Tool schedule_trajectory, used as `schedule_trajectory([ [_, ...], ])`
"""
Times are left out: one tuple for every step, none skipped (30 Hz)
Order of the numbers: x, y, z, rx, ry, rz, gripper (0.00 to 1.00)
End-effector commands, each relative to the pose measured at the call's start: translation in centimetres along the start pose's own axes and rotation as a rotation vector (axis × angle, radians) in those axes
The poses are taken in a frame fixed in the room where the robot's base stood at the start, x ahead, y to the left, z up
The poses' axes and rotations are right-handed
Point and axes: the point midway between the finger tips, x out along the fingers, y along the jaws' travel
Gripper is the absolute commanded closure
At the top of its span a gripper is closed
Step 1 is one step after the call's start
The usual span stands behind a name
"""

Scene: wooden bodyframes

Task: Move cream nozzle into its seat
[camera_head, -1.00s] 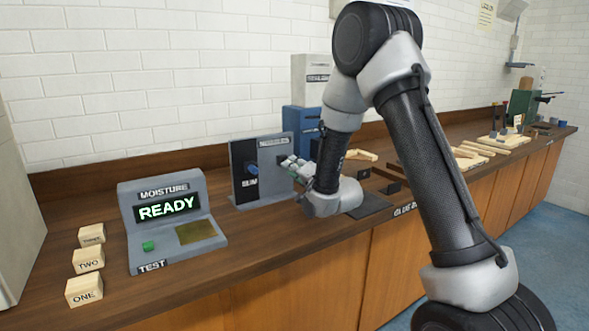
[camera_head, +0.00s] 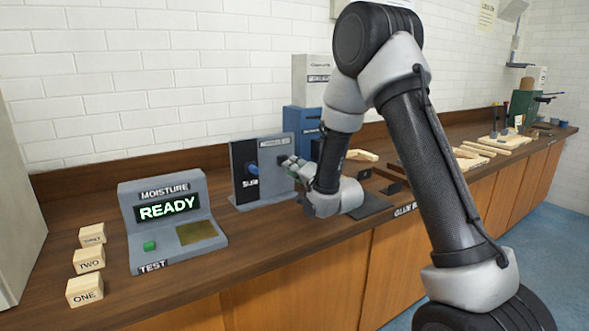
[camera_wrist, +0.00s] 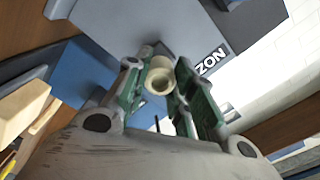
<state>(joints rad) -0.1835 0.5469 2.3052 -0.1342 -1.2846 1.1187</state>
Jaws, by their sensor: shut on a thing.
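The cream nozzle (camera_wrist: 160,78) is a short, hollow, round piece between the two green-padded fingers of my gripper (camera_wrist: 160,88) in the wrist view. My gripper is shut on it. In the head view my gripper (camera_head: 289,162) is at the face of the grey upright panel (camera_head: 272,184), and the nozzle is too small to make out. In the wrist view this grey panel (camera_wrist: 120,20) lies just beyond the nozzle, with part of a label at its edge. The seat is not clearly visible, and I cannot tell whether the nozzle touches it.
A moisture tester (camera_head: 165,190) reading READY and wooden blocks (camera_head: 88,260) sit further left. Blue and white boxes (camera_head: 312,68) stand behind. Bare bench top (camera_head: 260,235) lies in front.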

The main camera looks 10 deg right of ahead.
Motion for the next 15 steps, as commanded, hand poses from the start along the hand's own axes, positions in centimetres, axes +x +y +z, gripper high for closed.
schedule_trajectory([
  [0.01, 0.00, 0.00, 0.000, 0.000, 0.000, 1.00],
  [0.02, 0.00, 0.00, 0.000, 0.000, 0.000, 1.00],
  [0.04, -0.01, 0.00, 0.000, 0.000, 0.000, 1.00],
  [0.07, -0.01, 0.00, 0.000, 0.000, 0.000, 1.00],
  [0.11, -0.01, 0.00, 0.000, 0.000, 0.000, 1.00],
  [0.18, -0.01, 0.00, 0.000, 0.000, 0.000, 1.00],
  [0.24, 0.00, 0.00, 0.000, 0.000, 0.000, 1.00],
  [0.31, 0.00, 0.00, 0.000, 0.000, 0.000, 1.00],
  [0.41, 0.00, 0.00, 0.000, 0.000, 0.000, 1.00],
  [0.48, 0.00, 0.01, 0.000, 0.000, 0.000, 1.00],
  [0.56, 0.01, 0.01, 0.000, 0.000, 0.000, 1.00],
  [0.65, 0.02, 0.02, 0.000, 0.000, 0.000, 1.00],
  [0.73, 0.02, 0.02, 0.000, 0.000, 0.000, 1.00],
  [0.80, 0.02, 0.02, 0.000, 0.000, 0.000, 1.00],
  [0.90, 0.02, 0.02, 0.000, 0.000, 0.000, 1.00],
])
